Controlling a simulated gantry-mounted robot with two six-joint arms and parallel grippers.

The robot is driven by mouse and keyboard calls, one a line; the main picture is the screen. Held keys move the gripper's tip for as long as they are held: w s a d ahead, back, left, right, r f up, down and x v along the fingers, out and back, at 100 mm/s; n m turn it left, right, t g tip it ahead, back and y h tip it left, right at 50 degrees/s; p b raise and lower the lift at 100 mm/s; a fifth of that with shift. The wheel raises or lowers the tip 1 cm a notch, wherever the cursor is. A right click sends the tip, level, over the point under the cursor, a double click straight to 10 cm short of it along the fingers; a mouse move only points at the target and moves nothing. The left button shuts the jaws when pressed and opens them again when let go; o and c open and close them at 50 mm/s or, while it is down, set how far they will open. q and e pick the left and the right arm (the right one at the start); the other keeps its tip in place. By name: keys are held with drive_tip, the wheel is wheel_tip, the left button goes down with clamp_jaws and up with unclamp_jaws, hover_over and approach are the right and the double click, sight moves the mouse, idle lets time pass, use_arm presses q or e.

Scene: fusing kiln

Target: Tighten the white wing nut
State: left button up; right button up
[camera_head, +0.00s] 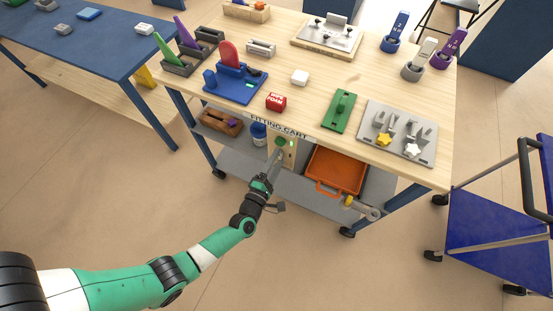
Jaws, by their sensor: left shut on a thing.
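The white wing nut (413,151) sits at the front right of a grey plate (424,124) on the wooden table's right side. A yellow star-shaped nut (384,139) is to its left, and upright grey parts stand behind both. My left gripper (277,153) is low, below the front edge of the table, far left of the wing nut. It is shut at a green knob (281,142) on a pale panel under the table; the contact is small and partly hidden. My right gripper is not in view.
An orange tray (336,171) is on the lower shelf, right of the panel. A blue cart (495,225) stands at right.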

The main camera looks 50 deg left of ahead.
use_arm(q)
drive_tip(key=m+p, duration=0.1)
drive_tip(key=m, duration=0.4)
drive_tip(key=shift+m, duration=0.3)
drive_tip(key=m+p, duration=0.1)
drive_tip(key=m, duration=0.4)
drive_tip(key=m+p, duration=0.1)
drive_tip(key=m, duration=0.4)
drive_tip(key=shift+a+m, duration=0.1)
drive_tip(key=shift+m, duration=0.3)
drive_tip(key=m, duration=0.4)
drive_tip(key=shift+m, duration=0.4)
drive_tip(key=o, duration=1.4)
drive_tip(key=shift+s+f, duration=0.1)
drive_tip(key=shift+f, duration=0.05)
